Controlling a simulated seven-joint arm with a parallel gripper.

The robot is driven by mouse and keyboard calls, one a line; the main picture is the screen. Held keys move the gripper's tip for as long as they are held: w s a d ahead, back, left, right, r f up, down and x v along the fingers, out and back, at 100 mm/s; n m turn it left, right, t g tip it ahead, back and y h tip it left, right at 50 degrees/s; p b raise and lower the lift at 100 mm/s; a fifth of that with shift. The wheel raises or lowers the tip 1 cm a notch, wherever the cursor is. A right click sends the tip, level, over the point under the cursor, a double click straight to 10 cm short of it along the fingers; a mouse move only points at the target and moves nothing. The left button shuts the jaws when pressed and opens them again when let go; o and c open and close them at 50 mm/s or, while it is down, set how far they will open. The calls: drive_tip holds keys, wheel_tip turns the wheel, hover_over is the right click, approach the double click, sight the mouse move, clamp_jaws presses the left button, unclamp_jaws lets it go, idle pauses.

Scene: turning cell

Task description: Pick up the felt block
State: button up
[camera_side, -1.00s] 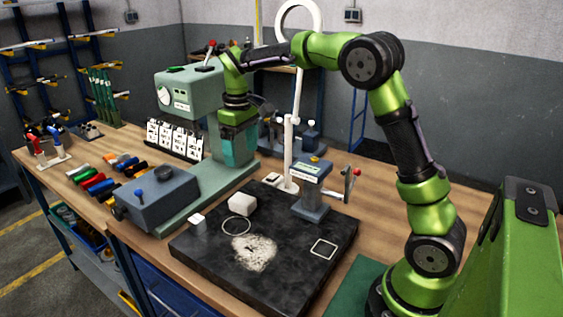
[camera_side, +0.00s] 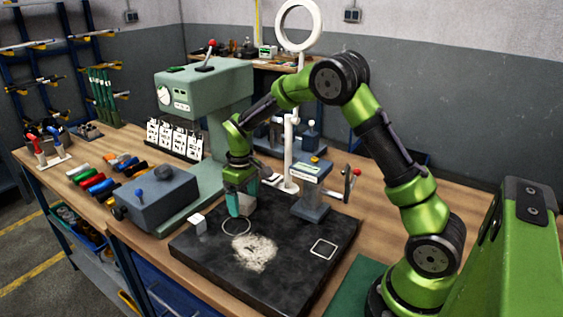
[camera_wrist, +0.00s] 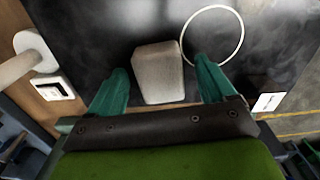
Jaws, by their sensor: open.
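The felt block (camera_wrist: 158,72) is a pale, whitish-grey block on the black plate (camera_side: 292,275). In the wrist view it lies between the two teal fingers of my gripper (camera_wrist: 160,82), with a dark gap on each side. In the side view my gripper (camera_side: 241,205) points down over the block's place, and its fingers hide most or all of the block. My gripper is open. I cannot tell how far the fingertips are above the plate.
A pale powdery patch (camera_side: 255,253) and a white square outline (camera_side: 323,248) lie nearer the front. A blue-grey stand (camera_side: 311,195) and a green press (camera_side: 205,88) rise behind.

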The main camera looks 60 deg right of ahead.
sight(244, 199)
drive_tip(key=shift+f, duration=0.4)
drive_tip(key=shift+c, duration=0.3)
drive_tip(key=c, duration=1)
drive_tip(key=shift+r, duration=0.2)
drive_tip(key=shift+r, duration=0.25)
wheel_tip(244, 199, up, 3)
drive_tip(key=shift+s, duration=0.1)
drive_tip(key=s, duration=0.5)
drive_tip(key=s+a, duration=0.1)
drive_tip(key=s, duration=0.4)
drive_tip(key=s+a+r, duration=0.1)
drive_tip(key=s, duration=0.4)
drive_tip(key=shift+s+r, duration=0.1)
drive_tip(key=shift+s, duration=0.25)
